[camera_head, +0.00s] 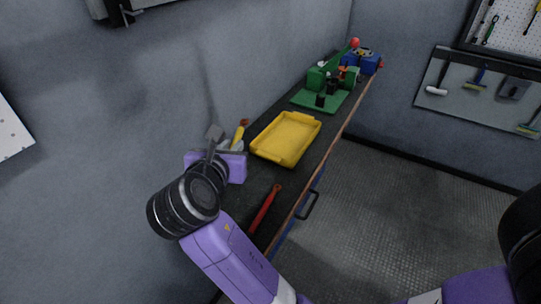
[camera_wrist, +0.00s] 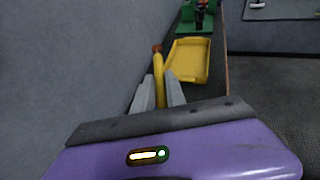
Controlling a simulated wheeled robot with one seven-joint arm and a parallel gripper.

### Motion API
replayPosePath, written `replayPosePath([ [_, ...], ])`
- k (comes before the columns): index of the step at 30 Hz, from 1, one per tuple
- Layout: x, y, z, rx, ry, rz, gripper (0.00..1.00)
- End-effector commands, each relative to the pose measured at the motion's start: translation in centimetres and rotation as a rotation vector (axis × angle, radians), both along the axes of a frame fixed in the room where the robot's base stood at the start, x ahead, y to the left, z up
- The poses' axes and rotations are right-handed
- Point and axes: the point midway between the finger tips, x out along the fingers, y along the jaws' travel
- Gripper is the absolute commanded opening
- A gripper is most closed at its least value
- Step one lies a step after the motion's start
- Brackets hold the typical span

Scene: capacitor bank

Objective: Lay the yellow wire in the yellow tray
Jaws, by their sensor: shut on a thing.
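The yellow wire (camera_wrist: 158,66) is a thick yellow piece with a brown-red end. In the wrist view it stands up between the two grey fingers of my gripper (camera_wrist: 158,88), which is shut on it. In the head view my gripper (camera_head: 230,143) is at the left, with part of the yellow wire (camera_head: 240,132) showing beyond the fingers; its lower part is hidden. The yellow tray (camera_head: 286,137) lies on the dark bench just to the right of my gripper and looks empty. It also shows in the wrist view (camera_wrist: 188,62), ahead and to the right of the wire.
A red-handled tool (camera_head: 264,209) lies on the dark bench (camera_head: 300,180) near its front edge. A green fixture (camera_head: 322,98) and a blue item (camera_head: 361,61) stand farther along. A grey wall borders the left side; a drawer handle (camera_head: 307,205) juts from the front.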

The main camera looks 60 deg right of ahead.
Motion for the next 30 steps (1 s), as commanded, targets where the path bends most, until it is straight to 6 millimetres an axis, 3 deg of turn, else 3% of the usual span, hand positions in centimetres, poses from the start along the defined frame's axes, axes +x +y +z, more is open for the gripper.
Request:
replayPosePath([
  [5, 0.0, 0.1, -1.3, -0.002, 0.004, 0.003, 0.00],
  [21, 0.0, 0.1, -13.7, -0.001, 0.004, 0.003, 0.00],
  [30, 0.0, 0.0, -16.4, -0.001, 0.003, 0.001, 0.00],
])
